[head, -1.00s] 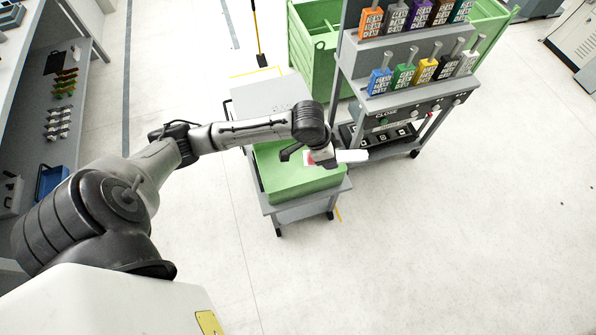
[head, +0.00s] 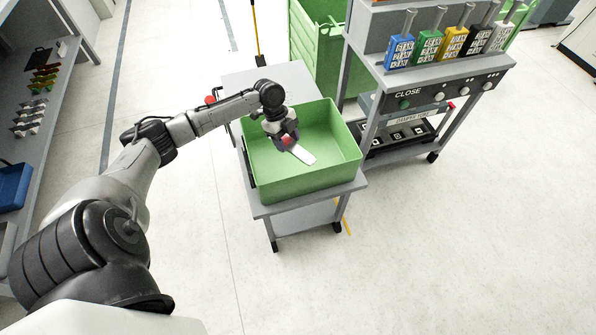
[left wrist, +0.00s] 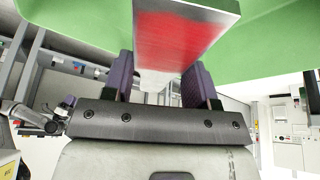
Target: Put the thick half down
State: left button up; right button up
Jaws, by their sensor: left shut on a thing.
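My left gripper (head: 284,141) is over the open green bin (head: 322,188). It is shut on the thick half (head: 302,154), a pale flat piece with a red patch near the grip. The piece points down and right inside the bin's outline; I cannot tell whether it touches the floor. In the left wrist view the thick half (left wrist: 183,38) shows its red face between the two dark fingers of the gripper (left wrist: 161,85), with green bin wall behind.
The bin stands on a grey cart (head: 268,82) with a bare top behind it. A grey rack (head: 440,78) with a CLOSE panel and several coloured labelled blocks stands to the right. A large green crate (head: 318,50) is behind. The floor at right is clear.

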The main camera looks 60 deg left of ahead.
pick_arm(q)
jog(key=shift+m+g, duration=0.3)
jog(key=shift+m, duration=0.5)
jog(key=a+f+b, duration=0.1)
jog(key=f+b, duration=0.1)
jog(key=f, duration=0.1)
jog(key=a+f+b, duration=0.2)
jog(key=f, duration=0.2)
jog(key=a+f+b, duration=0.1)
jog(key=f+b, duration=0.2)
jog(key=f, duration=0.1)
jog(key=shift+s+a, duration=0.15)
jog(key=shift+s, duration=0.05)
notch_tip(320, 180, down, 3)
jog(key=shift+f+b, duration=0.2)
jog(key=shift+b, duration=0.75)
jog(key=shift+f, duration=0.3)
pick_arm(e)
notch_tip(320, 180, down, 11)
jog(key=shift+r, duration=0.15)
